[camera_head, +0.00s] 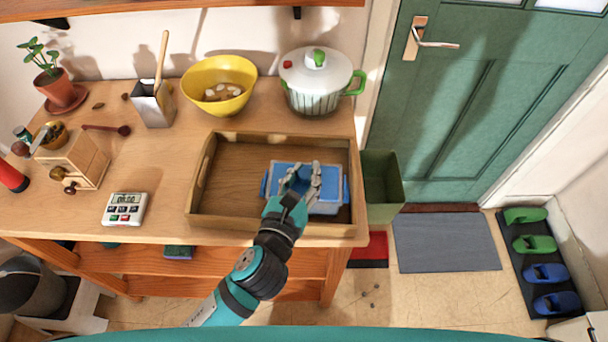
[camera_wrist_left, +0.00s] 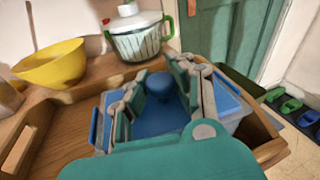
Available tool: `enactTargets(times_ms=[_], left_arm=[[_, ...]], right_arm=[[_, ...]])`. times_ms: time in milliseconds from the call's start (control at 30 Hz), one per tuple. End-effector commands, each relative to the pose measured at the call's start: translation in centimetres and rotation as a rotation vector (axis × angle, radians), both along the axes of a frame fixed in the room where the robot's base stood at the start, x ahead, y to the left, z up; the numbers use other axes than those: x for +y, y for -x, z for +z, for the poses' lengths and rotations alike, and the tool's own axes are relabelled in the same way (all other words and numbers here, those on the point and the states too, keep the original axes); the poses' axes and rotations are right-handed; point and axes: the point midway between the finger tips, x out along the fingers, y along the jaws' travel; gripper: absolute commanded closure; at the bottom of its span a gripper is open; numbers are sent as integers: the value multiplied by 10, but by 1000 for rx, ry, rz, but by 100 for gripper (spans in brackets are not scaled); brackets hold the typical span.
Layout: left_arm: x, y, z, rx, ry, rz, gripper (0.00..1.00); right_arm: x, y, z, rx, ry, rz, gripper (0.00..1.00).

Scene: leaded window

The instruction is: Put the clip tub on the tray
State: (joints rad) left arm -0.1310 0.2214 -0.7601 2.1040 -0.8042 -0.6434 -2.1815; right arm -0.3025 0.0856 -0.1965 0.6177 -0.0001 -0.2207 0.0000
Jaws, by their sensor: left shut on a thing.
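The clip tub (camera_head: 328,203) is a pale grey-blue box with a blue lid and blue side clips. It appears inside the right part of the wooden tray's outline; whether its base touches the tray floor I cannot tell. The tray (camera_head: 198,180) is brown with raised walls and sits at the table's front. My left gripper (camera_head: 300,180) comes over the front wall and is shut on the tub at its lid. In the left wrist view the tub's blue lid (camera_wrist_left: 160,122) shows between the fingers (camera_wrist_left: 172,85); the exact grip is partly hidden. My right gripper is not in view.
Behind the tray stand a yellow bowl (camera_head: 219,85) and a white pot (camera_head: 315,80) with green handles. A timer (camera_head: 125,209) and a wooden grinder (camera_head: 76,161) are to the left. A green bin (camera_head: 382,185) stands right of the table. The tray's left half is empty.

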Motion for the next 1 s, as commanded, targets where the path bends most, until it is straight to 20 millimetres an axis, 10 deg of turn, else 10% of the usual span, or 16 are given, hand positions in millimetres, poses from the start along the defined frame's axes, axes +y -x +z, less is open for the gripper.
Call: enactTargets(times_ms=[300, 333, 500, 1000], left_arm=[[0, 0, -2, -3, 1, 0, 100], [0, 0, -4, -1, 0, 0, 78], [0, 0, -3, -2, 1, 0, 56], [8, 26, -1, 0, 0, -2, 56]], right_arm=[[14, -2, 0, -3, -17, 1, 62], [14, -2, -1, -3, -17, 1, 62], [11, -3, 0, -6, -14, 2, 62], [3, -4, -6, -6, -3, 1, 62]])
